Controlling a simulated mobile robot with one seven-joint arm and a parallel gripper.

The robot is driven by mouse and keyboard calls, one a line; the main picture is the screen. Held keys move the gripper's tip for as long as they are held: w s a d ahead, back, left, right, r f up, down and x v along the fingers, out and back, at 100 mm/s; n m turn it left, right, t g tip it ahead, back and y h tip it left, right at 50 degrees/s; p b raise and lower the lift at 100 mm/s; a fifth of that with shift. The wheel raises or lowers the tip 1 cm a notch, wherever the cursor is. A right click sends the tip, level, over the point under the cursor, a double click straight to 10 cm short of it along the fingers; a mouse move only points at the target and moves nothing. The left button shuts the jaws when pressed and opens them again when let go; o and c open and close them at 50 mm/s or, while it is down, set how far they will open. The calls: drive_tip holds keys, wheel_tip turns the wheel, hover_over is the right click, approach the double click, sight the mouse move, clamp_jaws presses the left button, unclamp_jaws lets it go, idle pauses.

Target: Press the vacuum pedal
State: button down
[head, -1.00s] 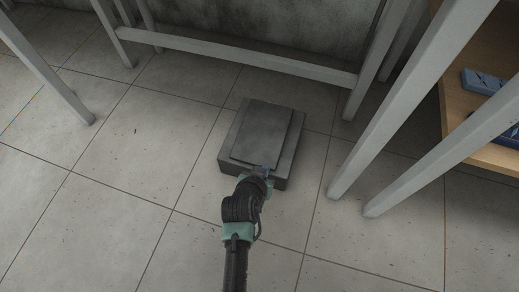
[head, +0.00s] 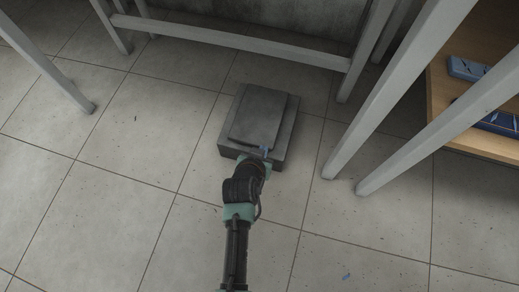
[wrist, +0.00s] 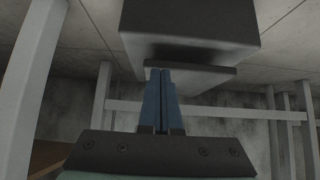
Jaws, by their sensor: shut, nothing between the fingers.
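The vacuum pedal (head: 262,112) is a dark grey block on the tiled floor with a raised plate on top. My gripper (head: 265,150) is at the near edge of the plate in the head view. In the wrist view, the pedal (wrist: 190,25) fills the top middle, with a dark gap between block and plate (wrist: 205,74). The blue fingers of my gripper (wrist: 160,72) are shut with nothing between them, and their tips overlap the plate's edge. I cannot tell whether they touch it or whether the plate is pressed.
A grey table frame (head: 240,44) stands behind the pedal. Two grey legs (head: 372,180) stand to its right, beside a wooden shelf (head: 440,112) with blue items (head: 468,68). The floor (head: 110,190) to the left and front is clear.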

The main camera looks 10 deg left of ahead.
drive_tip(key=p+v, duration=0.6)
drive_tip(key=v, duration=0.4)
drive_tip(key=shift+s+f, duration=0.25)
drive_tip(key=shift+s, duration=0.2)
drive_tip(key=shift+a, duration=0.1)
